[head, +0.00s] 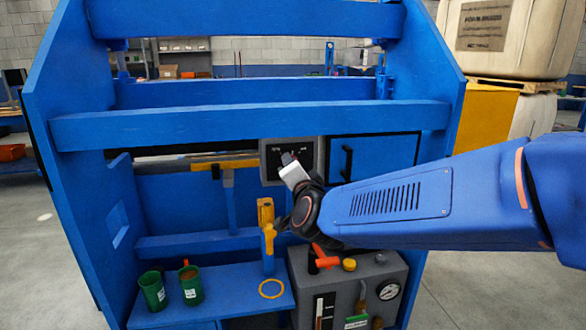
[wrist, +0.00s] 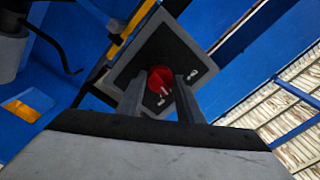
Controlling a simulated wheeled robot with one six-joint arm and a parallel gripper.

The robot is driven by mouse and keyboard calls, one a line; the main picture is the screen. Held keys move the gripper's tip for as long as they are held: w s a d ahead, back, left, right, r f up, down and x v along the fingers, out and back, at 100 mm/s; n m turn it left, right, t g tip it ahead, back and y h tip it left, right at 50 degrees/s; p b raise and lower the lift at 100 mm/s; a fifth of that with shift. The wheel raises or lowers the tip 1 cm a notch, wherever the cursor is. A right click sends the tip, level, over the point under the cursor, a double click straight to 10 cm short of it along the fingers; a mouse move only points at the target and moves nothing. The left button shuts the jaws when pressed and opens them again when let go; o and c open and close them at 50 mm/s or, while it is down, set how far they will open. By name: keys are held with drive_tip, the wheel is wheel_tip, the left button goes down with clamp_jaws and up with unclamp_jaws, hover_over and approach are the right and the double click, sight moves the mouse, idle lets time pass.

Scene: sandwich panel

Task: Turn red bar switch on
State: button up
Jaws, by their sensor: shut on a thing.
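The red bar switch (wrist: 160,76) sits on the dark face of a grey-framed switch panel (wrist: 181,50), with small white markings beside it. In the wrist view my gripper (wrist: 160,85) has one finger on each side of the switch and is shut on it. In the head view the panel (head: 265,150) is at the upper middle of the blue frame, and my gripper (head: 289,162) reaches its face. The switch is hidden behind my gripper there. White lettering on the panel is too small to read.
A blue door with a black handle (head: 346,163) is right of the panel. Below stand a yellow lever (head: 267,225) and a grey box (head: 370,280) with a red-orange handle (head: 325,259) and a gauge (head: 389,290). Green cups (head: 153,290) stand on the blue shelf at left.

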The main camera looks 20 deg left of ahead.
drive_tip(key=m, duration=0.6)
drive_tip(key=shift+m, duration=0.4)
drive_tip(key=shift+f, duration=0.1)
idle(0.3)
drive_tip(key=o, duration=1.1)
drive_tip(key=shift+c, duration=0.2)
drive_tip(key=shift+s, duration=0.1)
drive_tip(key=v, duration=1.7)
drive_tip(key=shift+s, duration=0.15)
